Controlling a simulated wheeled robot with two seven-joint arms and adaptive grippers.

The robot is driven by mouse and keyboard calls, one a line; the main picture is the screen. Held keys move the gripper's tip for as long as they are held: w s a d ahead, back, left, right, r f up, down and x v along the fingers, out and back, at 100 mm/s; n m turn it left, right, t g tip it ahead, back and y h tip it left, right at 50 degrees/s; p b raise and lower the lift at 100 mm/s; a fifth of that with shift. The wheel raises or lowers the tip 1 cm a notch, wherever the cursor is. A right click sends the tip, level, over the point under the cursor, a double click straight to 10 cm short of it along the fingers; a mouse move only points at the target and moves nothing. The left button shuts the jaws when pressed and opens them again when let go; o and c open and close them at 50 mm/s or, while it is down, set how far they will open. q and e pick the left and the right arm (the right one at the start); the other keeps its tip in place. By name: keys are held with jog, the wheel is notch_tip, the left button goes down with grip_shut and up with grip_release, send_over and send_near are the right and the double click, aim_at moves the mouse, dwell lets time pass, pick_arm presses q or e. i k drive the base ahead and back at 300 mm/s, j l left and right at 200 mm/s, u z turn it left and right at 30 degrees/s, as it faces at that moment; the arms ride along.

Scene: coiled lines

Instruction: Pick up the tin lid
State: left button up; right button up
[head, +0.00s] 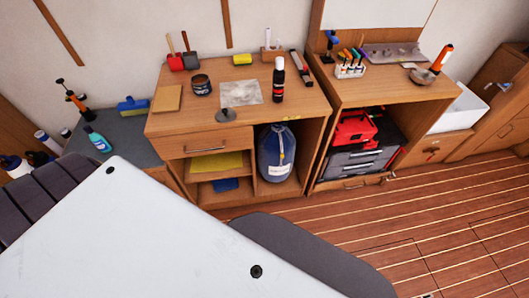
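A small dark grey round disc, which looks like the tin lid (226,115), lies flat near the front edge of the wooden desk top (180,123). A dark tin (201,86) with a pale label stands behind it and to its left, apart from it. A grey-white sheet (241,92) lies just behind the lid. Neither of my grippers shows in the head view.
A black bottle with a red band (278,82) stands right of the sheet. A tan block (167,99) lies at left, a yellow sponge (242,59) at the back. Below are a drawer (205,144) and a blue cylinder (277,154). Planked floor (440,220) is clear at right.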

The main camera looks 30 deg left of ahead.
aim_at(225, 115)
jog(key=u, duration=0.8)
jog(key=i+l, duration=0.2)
jog(key=i, duration=0.3)
